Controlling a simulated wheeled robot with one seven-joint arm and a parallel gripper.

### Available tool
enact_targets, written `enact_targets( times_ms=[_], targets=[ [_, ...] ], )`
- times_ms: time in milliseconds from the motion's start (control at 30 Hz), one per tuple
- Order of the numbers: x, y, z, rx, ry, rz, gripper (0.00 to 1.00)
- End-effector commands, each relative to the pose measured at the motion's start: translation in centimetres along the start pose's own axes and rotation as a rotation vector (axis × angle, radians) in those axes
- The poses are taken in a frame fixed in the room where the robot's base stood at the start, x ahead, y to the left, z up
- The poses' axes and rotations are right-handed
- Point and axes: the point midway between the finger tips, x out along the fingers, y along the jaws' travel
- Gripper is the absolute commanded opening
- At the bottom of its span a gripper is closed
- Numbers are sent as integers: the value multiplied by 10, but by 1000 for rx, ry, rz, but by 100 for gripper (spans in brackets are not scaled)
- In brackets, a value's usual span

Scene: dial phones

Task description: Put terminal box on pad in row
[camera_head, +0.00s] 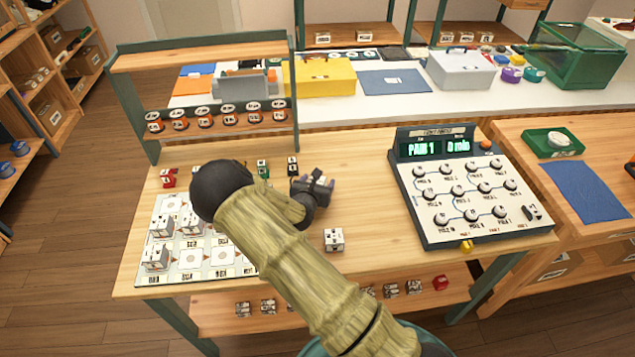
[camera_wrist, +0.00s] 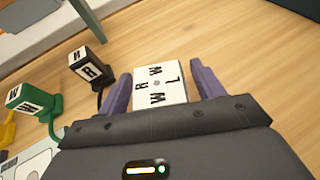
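My gripper (camera_head: 322,186) is low over the middle of the table, to the right of the pad sheet. In the wrist view its two purple fingers (camera_wrist: 162,85) stand on either side of a white terminal box (camera_wrist: 160,84) with black letters on top. The box fills nearly all the room between them; I cannot tell if both fingers press on it. Another white terminal box (camera_head: 334,239) stands on the table in front of my gripper. The pad sheet (camera_head: 222,262) lies at the table's left, with several white boxes on its pads. My arm hides part of the sheet.
A black clip-like piece (camera_head: 293,165) and a green one (camera_head: 263,169) stand behind my gripper, with a red one (camera_head: 168,178) farther left. A control panel (camera_head: 470,190) with several dials stands at the right. Bare table lies between my gripper and the panel.

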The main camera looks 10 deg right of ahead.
Motion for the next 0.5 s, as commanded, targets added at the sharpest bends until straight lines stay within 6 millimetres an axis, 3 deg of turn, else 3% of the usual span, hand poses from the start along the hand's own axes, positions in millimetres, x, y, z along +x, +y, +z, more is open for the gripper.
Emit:
enact_targets(
  times_ms=[300,500],
  targets=[
    [-2,0,4,0,0,0,67],
    [-24,1,2,2,1,0,67]
  ],
)
